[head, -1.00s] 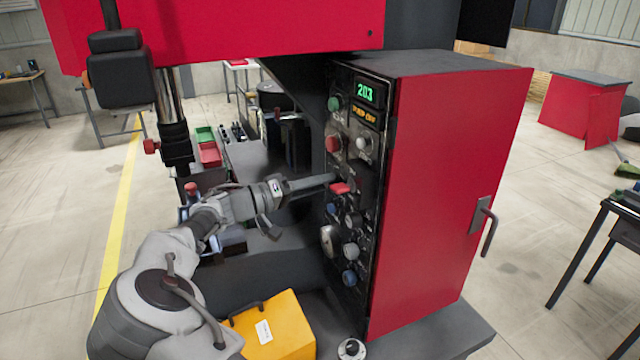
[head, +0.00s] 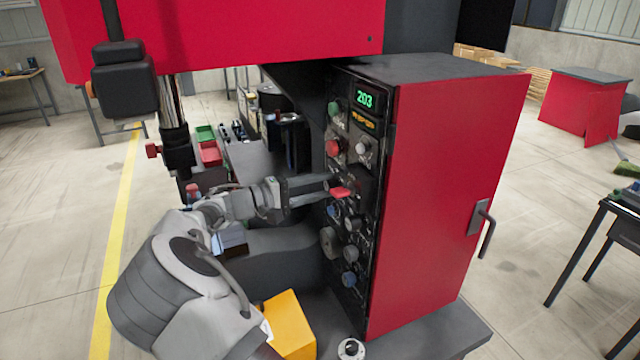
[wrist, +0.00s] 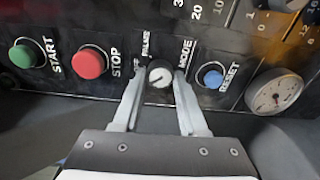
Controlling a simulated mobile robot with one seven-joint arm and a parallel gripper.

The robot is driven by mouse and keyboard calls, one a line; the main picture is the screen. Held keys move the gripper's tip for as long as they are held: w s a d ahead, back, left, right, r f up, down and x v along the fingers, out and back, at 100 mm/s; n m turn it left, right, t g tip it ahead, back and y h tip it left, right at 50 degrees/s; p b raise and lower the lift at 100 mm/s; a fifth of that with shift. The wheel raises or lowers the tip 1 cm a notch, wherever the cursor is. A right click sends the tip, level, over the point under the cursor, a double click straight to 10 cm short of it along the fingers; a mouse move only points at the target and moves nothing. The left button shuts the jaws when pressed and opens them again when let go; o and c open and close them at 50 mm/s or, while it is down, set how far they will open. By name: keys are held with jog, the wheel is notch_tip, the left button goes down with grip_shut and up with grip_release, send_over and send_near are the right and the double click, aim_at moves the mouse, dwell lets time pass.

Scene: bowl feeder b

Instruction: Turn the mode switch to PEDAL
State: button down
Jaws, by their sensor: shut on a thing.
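The mode switch (wrist: 160,75) is a small round knob with a pale face, beside the word MODE in the wrist view. My gripper (wrist: 159,78) has one finger on each side of it and is shut on it. The lettering on the knob's other side is partly blurred, and I cannot read for sure which setting it points to. In the head view my gripper (head: 326,190) reaches the left side of the dark control panel (head: 352,300) and hides the switch. A red part (head: 341,192) shows right beside the fingertips.
The red STOP button (wrist: 90,63) and green START button (wrist: 25,54) lie left of the fingers. The blue RESET button (wrist: 211,76) is close on the right, then a gauge (wrist: 275,92). A yellow box (head: 291,325) stands below my arm.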

jog(key=shift+n, duration=0.6)
jog(key=shift+c, duration=2.2)
grip_release()
jog(key=shift+a, duration=0.1)
jog(key=b+v, duration=0.3)
jog(key=v, duration=1.4)
jog(key=shift+a, duration=0.2)
jog(key=shift+s+d, duration=0.1)
jog(key=shift+s, duration=0.1)
